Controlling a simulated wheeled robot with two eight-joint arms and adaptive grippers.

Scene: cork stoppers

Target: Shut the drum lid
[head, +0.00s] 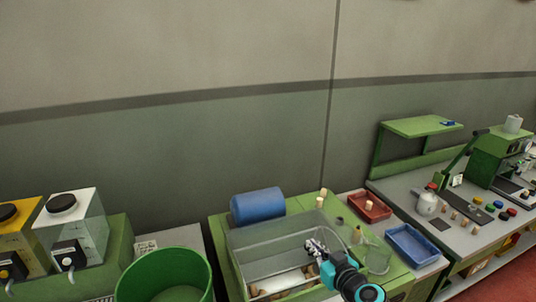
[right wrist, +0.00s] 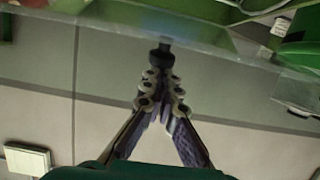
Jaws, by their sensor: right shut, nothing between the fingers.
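The drum machine (head: 222,262) is a green bench unit with a clear lid (head: 262,238) over its opening. The lid looks raised, though its exact angle is hard to tell through the clear material. Inside lies a pale drum (head: 285,283) with corks around it. My right gripper (head: 314,246) is at the lid's right side, its arm coming from the lower right. In the right wrist view its fingers (right wrist: 160,80) are shut and empty, tips close to a dark knob (right wrist: 161,55) at a clear panel's edge; contact cannot be told. My left gripper is out of view.
A blue cylinder (head: 258,205) lies behind the lid. A green bin (head: 165,278) stands at the left. A red tray (head: 369,207), a blue tray (head: 412,245) and loose corks are to the right, before another workbench (head: 455,235).

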